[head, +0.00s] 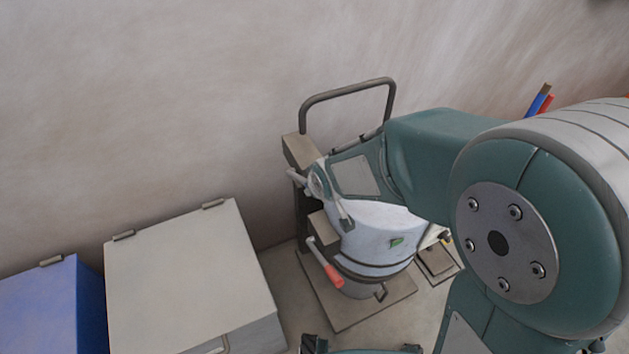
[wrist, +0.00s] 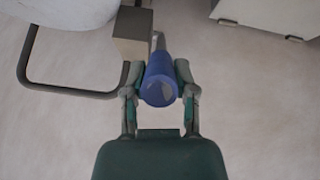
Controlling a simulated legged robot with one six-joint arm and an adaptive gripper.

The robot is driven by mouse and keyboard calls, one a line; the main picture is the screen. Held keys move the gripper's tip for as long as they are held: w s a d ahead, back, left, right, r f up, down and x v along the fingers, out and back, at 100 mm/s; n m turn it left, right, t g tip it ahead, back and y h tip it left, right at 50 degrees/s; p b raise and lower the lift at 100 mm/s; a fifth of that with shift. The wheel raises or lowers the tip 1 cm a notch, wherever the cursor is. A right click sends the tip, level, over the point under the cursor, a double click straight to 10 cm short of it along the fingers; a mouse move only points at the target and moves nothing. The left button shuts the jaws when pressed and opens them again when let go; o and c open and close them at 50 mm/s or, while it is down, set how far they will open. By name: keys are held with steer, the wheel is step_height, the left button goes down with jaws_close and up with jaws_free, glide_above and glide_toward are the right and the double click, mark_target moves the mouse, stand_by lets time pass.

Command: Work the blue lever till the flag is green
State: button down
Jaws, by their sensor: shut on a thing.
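In the wrist view my gripper (wrist: 157,74) is shut on the blue lever's round grip (wrist: 160,90), with one finger on each side. A grey rod runs from the grip up toward a tan block (wrist: 132,34). In the head view my arm reaches in from the right to the bagger's white drum (head: 372,235); the blue grip is hidden there behind my wrist and fingers. A small green patch (head: 397,242) shows on the front of the drum; I cannot tell for certain whether it is the flag.
A red-handled lever (head: 332,276) sticks out low beside the drum. A beige lidded box (head: 185,270) and a blue box (head: 45,300) stand to the left. A bent metal rail (head: 345,90) rises behind the bagger, near the wall.

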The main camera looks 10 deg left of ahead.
stand_by(0.3)
steer(key=shift+c, duration=2)
jaws_free()
steer(key=v, duration=1.1)
steer(key=shift+s+r, duration=0.2)
steer(key=shift+r, duration=0.1)
steer(key=s+d+r+m+h, duration=0.1)
steer(key=s+d+r+m, duration=0.2)
steer(key=s+d, duration=0.3)
steer(key=s+d+r+m+h, duration=0.1)
steer(key=s+d+r+m, duration=0.2)
steer(key=d, duration=0.9)
steer(key=s+m, duration=0.2)
steer(key=s, duration=0.1)
steer(key=shift+s+g+h, duration=0.25)
steer(key=shift+g+h, duration=0.05)
steer(key=shift+h, duration=0.1)
